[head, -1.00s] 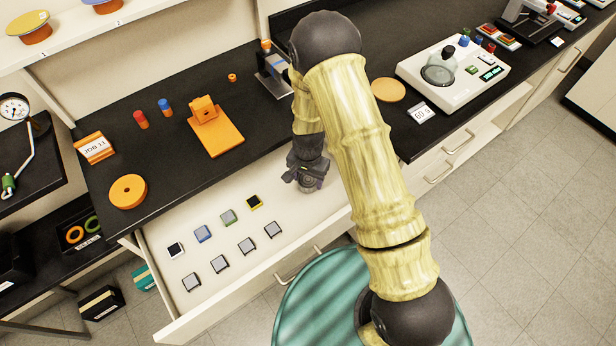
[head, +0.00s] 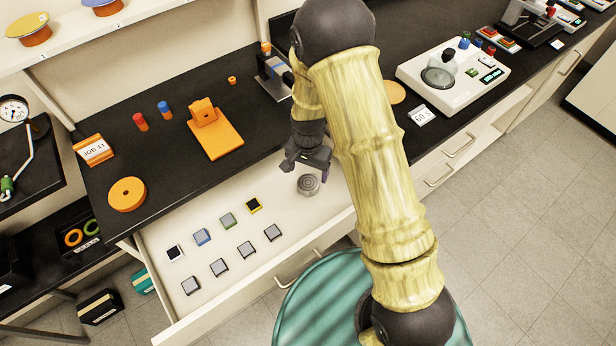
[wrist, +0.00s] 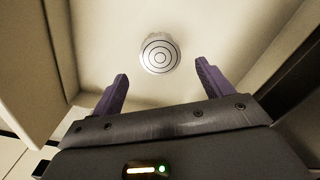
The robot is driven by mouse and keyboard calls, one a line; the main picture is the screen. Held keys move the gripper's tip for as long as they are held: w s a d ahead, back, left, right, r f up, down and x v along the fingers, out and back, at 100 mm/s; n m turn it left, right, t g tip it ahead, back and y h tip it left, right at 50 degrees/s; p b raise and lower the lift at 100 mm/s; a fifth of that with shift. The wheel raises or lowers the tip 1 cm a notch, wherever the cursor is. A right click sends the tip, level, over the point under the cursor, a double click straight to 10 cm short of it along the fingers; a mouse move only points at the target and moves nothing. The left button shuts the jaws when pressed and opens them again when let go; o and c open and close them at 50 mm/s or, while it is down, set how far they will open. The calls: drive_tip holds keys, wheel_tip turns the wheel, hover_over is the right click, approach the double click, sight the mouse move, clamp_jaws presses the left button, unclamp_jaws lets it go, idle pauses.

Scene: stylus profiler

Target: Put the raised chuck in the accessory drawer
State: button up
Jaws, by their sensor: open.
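The raised chuck (head: 308,185) is a small round grey metal piece with a ringed top. It rests upright on the floor of the open accessory drawer (head: 280,225), toward the drawer's right end. In the wrist view the chuck (wrist: 160,54) shows concentric rings and lies beyond the fingertips, clear of both. My gripper (head: 300,166) is above the drawer, just up and left of the chuck in the head view. Its two purple fingers (wrist: 162,78) are apart with nothing between them.
Several small square samples (head: 227,219) lie in two rows in the drawer's left part. On the black bench above are an orange stand (head: 217,138), an orange disc (head: 127,194), and a white instrument (head: 455,75). Drawer walls surround the chuck.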

sight(308, 183)
wheel_tip(308, 183, up, 6)
idle(0.9)
drive_tip(key=s+d+r+n+t, duration=0.2)
drive_tip(key=s+d+r+n, duration=0.3)
drive_tip(key=s+d+r, duration=0.7)
drive_tip(key=shift+d+r+t, duration=0.3)
drive_tip(key=shift+d+r, duration=0.05)
drive_tip(key=shift+d, duration=0.4)
drive_tip(key=shift+s, duration=0.1)
